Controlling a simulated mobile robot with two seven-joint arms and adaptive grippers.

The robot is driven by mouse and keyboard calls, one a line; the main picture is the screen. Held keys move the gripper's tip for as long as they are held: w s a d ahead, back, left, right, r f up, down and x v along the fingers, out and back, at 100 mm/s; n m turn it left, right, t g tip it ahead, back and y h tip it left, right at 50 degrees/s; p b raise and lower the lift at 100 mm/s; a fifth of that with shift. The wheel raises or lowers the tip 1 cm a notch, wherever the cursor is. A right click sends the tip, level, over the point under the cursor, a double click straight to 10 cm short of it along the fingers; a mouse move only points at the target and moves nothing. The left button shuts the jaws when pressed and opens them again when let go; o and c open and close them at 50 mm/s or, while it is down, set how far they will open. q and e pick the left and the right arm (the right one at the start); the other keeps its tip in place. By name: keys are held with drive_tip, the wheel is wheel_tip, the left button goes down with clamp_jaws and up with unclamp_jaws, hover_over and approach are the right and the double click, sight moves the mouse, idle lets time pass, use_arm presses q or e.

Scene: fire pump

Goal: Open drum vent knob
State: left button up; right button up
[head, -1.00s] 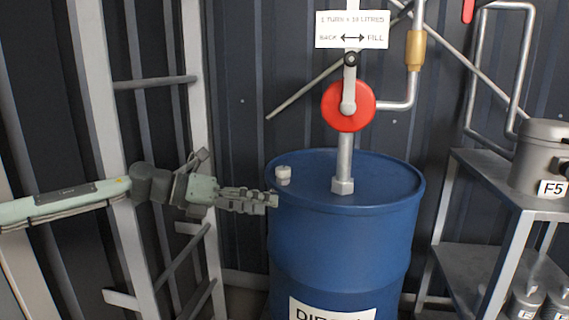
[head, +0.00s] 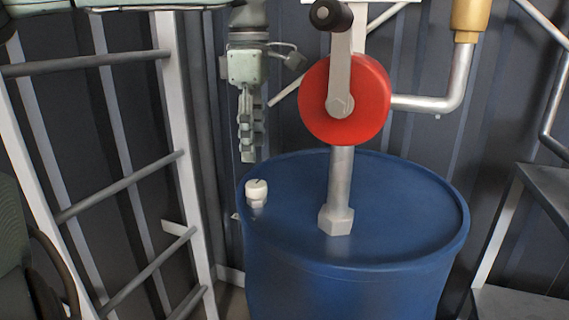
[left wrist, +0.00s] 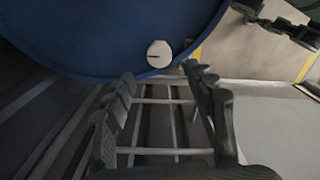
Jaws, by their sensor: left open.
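The drum vent knob (head: 257,192) is a small white cap with a dark slot, on the left side of the blue drum's top (head: 400,215). In the left wrist view the knob (left wrist: 159,54) shows near the drum's rim, beyond my fingertips. My left gripper (head: 248,158) points down above and slightly behind the knob, apart from it. In the left wrist view its two fingers (left wrist: 158,75) are spread and empty, with the knob seen between and past their tips. My right gripper is not identifiable in the head view.
A red hand pump (head: 372,100) with a crank stands on a metal pipe in the drum top, right of the knob. A ladder (head: 180,140) stands to the left. A metal shelf (head: 520,290) stands at the right. A corrugated dark wall is behind.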

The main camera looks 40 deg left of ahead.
sight(255, 184)
use_arm(q)
drive_tip(key=shift+w, duration=0.2)
drive_tip(key=shift+f, duration=0.35)
drive_tip(key=f, duration=0.6)
drive_tip(key=shift+s, duration=0.25)
drive_tip(key=shift+f, duration=0.4)
use_arm(e)
drive_tip(key=shift+s+a, duration=0.2)
drive_tip(key=shift+s, duration=0.15)
use_arm(q)
drive_tip(key=shift+c, duration=0.5)
use_arm(e)
drive_tip(key=shift+w, duration=0.1)
